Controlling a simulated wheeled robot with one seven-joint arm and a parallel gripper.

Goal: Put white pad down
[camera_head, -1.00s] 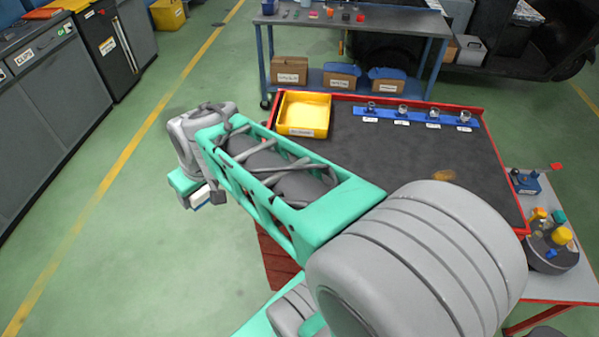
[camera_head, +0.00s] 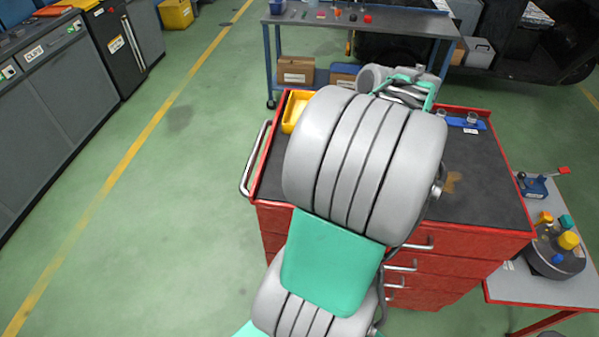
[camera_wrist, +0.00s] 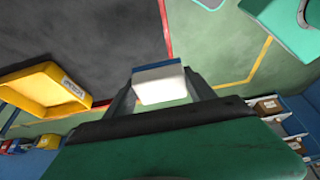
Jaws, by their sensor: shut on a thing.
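A white pad (camera_wrist: 160,88) with a blue edge sits between the two dark fingers of my gripper (camera_wrist: 158,76) in the wrist view. The gripper is shut on it. In the wrist view, the pad shows against the red rim and dark top of the red tool cart (camera_wrist: 90,30), with green floor beyond the rim. I cannot tell its height above the cart. In the head view, the gripper and pad are hidden behind my arm, which reaches over the cart (camera_head: 485,190).
A yellow bin (camera_head: 295,110) stands on the cart at its far left; it also shows in the wrist view (camera_wrist: 42,88). A blue rack (camera_head: 465,123) with small metal parts lies at the far right. The cart's right part is bare. A grey workbench (camera_head: 370,22) stands behind.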

